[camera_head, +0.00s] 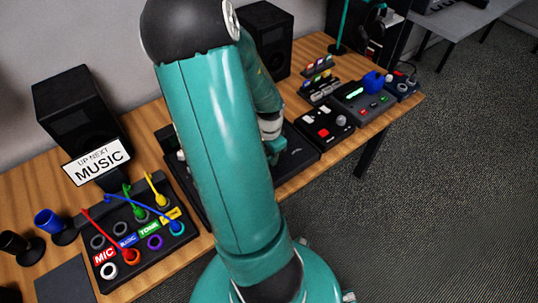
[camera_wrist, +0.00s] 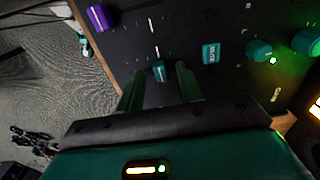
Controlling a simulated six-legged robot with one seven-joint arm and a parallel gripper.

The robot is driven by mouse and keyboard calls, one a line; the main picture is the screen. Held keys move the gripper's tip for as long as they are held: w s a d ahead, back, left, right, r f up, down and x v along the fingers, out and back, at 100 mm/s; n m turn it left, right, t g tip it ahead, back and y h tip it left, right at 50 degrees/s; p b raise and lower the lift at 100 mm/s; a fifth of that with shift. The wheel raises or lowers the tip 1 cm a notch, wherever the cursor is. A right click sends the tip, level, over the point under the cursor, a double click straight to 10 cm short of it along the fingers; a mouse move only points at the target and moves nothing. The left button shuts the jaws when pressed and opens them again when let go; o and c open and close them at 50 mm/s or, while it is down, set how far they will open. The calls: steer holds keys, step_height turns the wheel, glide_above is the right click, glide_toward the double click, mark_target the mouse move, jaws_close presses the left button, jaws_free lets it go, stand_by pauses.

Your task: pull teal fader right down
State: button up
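The small teal fader cap (camera_wrist: 158,72) sits on the dark mixer panel (camera_wrist: 180,22) in the wrist view, at the lower end of a pale slot line as pictured. My gripper (camera_wrist: 160,69) is open, with one finger on each side of the cap; gaps show between cap and fingers. I cannot tell how deep the fingers reach. In the head view my arm hides the fader and most of the mixer; only a dark part of the panel (camera_head: 295,155) shows beside it.
In the wrist view a purple fader (camera_wrist: 97,17) lies left, a teal MUTE button (camera_wrist: 210,53) and teal knobs (camera_wrist: 260,50) lie right. The head view shows a cable box (camera_head: 150,235), a MUSIC sign (camera_head: 97,162), speakers (camera_head: 80,110) and a button box (camera_head: 325,124) on the wooden table.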

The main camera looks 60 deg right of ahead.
steer(key=shift+f, duration=0.55)
jaws_close()
